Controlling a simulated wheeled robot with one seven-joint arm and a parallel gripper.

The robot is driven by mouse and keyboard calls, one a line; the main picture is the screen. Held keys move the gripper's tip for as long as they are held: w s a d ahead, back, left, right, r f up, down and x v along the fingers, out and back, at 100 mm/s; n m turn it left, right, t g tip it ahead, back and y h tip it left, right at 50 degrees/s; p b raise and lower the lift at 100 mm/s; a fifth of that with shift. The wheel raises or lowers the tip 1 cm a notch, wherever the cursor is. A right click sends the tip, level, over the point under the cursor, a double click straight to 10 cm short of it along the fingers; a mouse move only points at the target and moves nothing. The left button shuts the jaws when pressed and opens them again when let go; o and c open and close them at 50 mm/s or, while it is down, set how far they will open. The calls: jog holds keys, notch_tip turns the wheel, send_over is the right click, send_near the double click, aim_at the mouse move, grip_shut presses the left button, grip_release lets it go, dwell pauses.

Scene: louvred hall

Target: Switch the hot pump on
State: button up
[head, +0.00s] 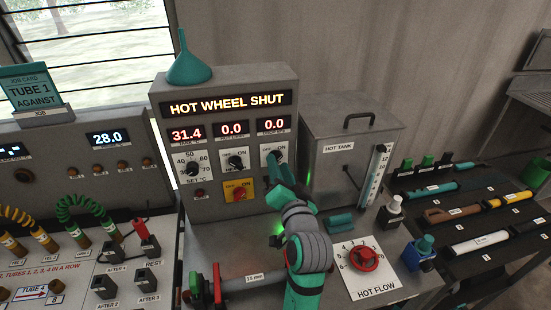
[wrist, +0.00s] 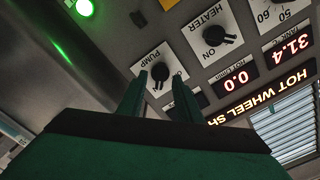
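The hot unit's grey control panel (head: 225,118) stands upright at the middle of the head view. Its PUMP knob (wrist: 160,72) is black on a white plate, the rightmost of the knobs in the head view, where my gripper (head: 275,160) largely covers it. In the wrist view, which is upside down, my gripper (wrist: 160,84) is open, with one green finger on each side of the knob. I cannot tell whether the fingers touch it. The knob's pointer position is not clear. The sign (head: 226,104) reads HOT WHEEL SHUT; displays read 31.4, 0.0 and 0.0.
The HEATER knob (head: 236,162) is just left of the pump knob, with a red switch on yellow (head: 239,190) below. The hot tank (head: 345,150) stands close on the right. A red HOT FLOW wheel (head: 364,258) and a clamped tube (head: 250,281) lie in front.

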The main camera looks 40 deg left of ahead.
jog(key=shift+v, duration=2.5)
jog(key=shift+d, duration=0.1)
